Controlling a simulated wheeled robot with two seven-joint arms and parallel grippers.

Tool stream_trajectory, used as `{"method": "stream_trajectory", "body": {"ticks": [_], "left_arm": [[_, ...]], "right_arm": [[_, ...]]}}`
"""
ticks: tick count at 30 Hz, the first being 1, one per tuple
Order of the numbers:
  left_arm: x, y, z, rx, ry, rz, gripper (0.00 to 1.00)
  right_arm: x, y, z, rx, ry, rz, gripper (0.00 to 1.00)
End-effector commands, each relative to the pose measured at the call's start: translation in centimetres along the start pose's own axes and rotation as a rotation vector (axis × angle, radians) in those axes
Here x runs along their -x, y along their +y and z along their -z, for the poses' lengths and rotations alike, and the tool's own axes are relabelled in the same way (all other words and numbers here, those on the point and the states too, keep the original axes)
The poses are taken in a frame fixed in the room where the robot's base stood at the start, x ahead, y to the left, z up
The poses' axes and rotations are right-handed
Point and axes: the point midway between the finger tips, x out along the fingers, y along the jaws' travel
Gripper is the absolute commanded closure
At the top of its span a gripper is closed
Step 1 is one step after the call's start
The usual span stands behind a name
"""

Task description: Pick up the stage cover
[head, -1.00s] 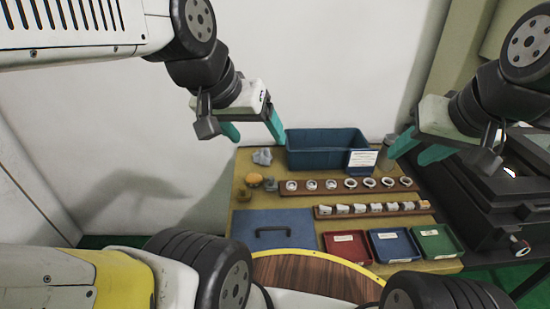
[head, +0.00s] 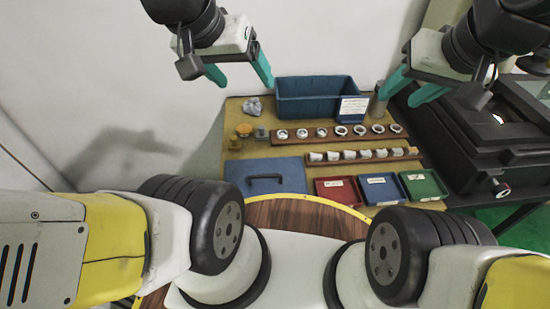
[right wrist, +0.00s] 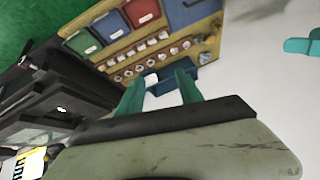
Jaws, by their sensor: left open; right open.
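The stage cover (head: 290,170), a flat blue plate with a black bar handle (head: 266,180), lies at the near left of the table. It also shows in the right wrist view (right wrist: 184,12), at the top. My left gripper (head: 240,80) is open and empty, above and beyond the table's back left, well away from the cover. My right gripper (head: 410,92) is open and empty, near the back right of the table beside the blue bin. Its two teal fingers show in the right wrist view (right wrist: 160,92). Nothing is between them.
A blue bin (head: 300,108) with a white label stands at the back. Red (head: 338,190), blue (head: 380,188) and green (head: 423,186) trays line the front right. A black machine (head: 475,140) stands to the right.

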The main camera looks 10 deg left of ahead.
Motion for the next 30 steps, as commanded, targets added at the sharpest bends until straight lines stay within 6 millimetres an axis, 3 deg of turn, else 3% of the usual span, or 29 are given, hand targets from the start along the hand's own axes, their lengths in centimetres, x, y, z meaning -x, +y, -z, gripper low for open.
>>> {"method": "stream_trajectory", "body": {"ticks": [6,11,21,30], "left_arm": [[0.0,0.0,0.0,0.0,0.0,0.0,0.24],[0.0,0.0,0.0,0.0,0.0,0.0,0.24],[0.0,0.0,0.0,0.0,0.0,0.0,0.24],[0.0,0.0,0.0,0.0,0.0,0.0,0.24]], "right_arm": [[-0.5,-0.2,0.5,0.035,-0.02,-0.001,0.62],[-2.7,-1.1,2.0,0.175,-0.097,-0.003,0.62],[-10.6,-5.1,5.0,0.591,-0.295,0.041,0.62],[-19.2,-9.8,4.9,0.957,-0.452,0.136,0.62]]}}
